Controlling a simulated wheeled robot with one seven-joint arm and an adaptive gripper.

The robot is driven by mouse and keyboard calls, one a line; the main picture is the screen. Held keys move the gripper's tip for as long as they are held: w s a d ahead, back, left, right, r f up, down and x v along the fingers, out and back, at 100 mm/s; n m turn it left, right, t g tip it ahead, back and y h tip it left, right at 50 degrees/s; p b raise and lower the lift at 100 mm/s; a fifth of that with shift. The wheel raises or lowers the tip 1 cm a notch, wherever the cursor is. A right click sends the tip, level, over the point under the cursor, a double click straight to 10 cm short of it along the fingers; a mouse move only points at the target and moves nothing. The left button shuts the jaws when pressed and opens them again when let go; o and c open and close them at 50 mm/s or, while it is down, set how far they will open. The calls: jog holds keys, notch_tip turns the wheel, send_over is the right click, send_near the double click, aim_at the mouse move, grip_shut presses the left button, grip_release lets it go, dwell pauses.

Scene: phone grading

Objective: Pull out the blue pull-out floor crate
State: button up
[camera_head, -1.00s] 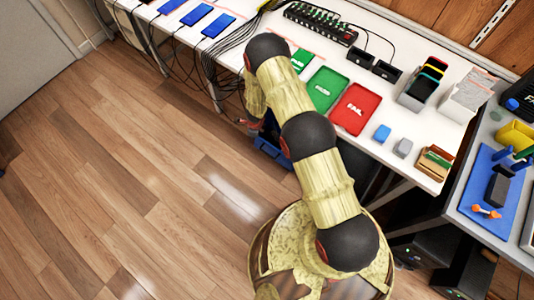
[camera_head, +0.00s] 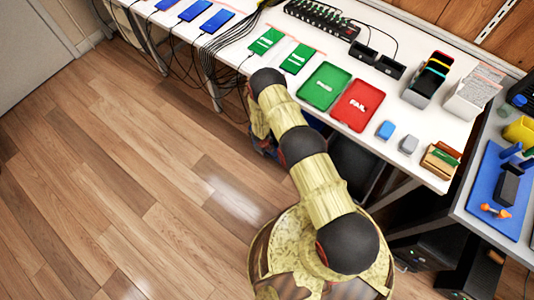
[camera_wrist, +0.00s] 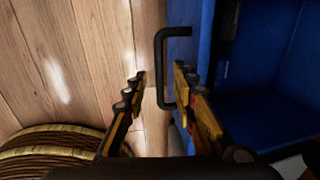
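The blue pull-out floor crate (camera_wrist: 275,118) fills the right side of the wrist view, with its open inside showing. Its black bar handle (camera_wrist: 159,68) stands out from the crate's left face. My gripper (camera_wrist: 160,72) is open, with one finger on each side of the handle bar in the picture. Both fingers appear apart from the bar, though the depth is hard to judge. In the head view, my arm hides most of the crate and my gripper low beside the table.
The white table (camera_head: 428,172) above holds a green tray (camera_head: 323,87), a red tray (camera_head: 357,105) and several phones. A grey-topped side table (camera_head: 475,200) stands at the right. Wooden floor (camera_head: 120,180) to the left is clear.

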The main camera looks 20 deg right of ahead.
jog(key=shift+f, duration=0.1)
jog(key=shift+c, duration=1)
grip_shut()
